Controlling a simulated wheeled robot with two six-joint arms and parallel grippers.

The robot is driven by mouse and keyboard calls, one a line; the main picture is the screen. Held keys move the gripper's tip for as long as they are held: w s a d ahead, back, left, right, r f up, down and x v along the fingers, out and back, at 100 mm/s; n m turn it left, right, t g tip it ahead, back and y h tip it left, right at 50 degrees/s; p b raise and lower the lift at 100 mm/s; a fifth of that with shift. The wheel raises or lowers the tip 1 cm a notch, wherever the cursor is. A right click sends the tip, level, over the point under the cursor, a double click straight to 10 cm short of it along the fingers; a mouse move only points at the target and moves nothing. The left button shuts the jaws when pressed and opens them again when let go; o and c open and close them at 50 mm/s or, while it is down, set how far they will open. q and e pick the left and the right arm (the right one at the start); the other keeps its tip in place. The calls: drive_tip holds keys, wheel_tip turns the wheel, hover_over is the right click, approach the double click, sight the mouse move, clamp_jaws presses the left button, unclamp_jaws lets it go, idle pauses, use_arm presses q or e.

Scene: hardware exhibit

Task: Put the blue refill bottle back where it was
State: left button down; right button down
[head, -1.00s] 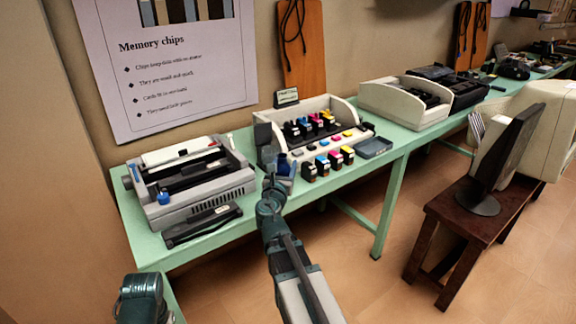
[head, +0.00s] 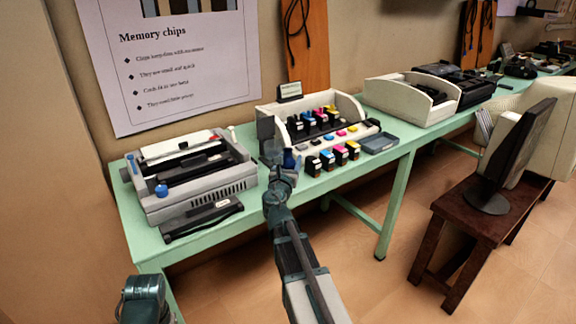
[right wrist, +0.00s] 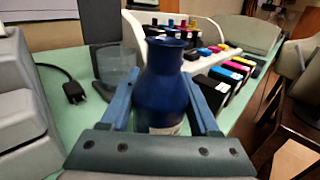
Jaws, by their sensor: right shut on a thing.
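The blue refill bottle (right wrist: 163,85) is dark blue with an open neck and stands upright between the two fingers of my right gripper (right wrist: 160,105). In the head view the bottle (head: 290,160) is partly hidden by my right gripper (head: 283,168), at the left front of the white cartridge rack. The gripper is shut on it. A pale label shows low on the bottle; its base is hidden, so I cannot tell whether it touches the green table (head: 240,226). My left gripper is out of view; only part of my left arm shows at the lower left.
A clear cup (right wrist: 117,72) stands close left of the bottle. Several ink cartridges (head: 340,155) stand right of it, before the white rack (head: 348,108). A grey binding machine (head: 205,195) is at the left. A grey tray (head: 379,142) lies farther right.

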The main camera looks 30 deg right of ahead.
drive_tip(key=shift+f, duration=0.1)
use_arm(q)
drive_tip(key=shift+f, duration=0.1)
use_arm(e)
drive_tip(key=shift+c, duration=0.6)
unclamp_jaws()
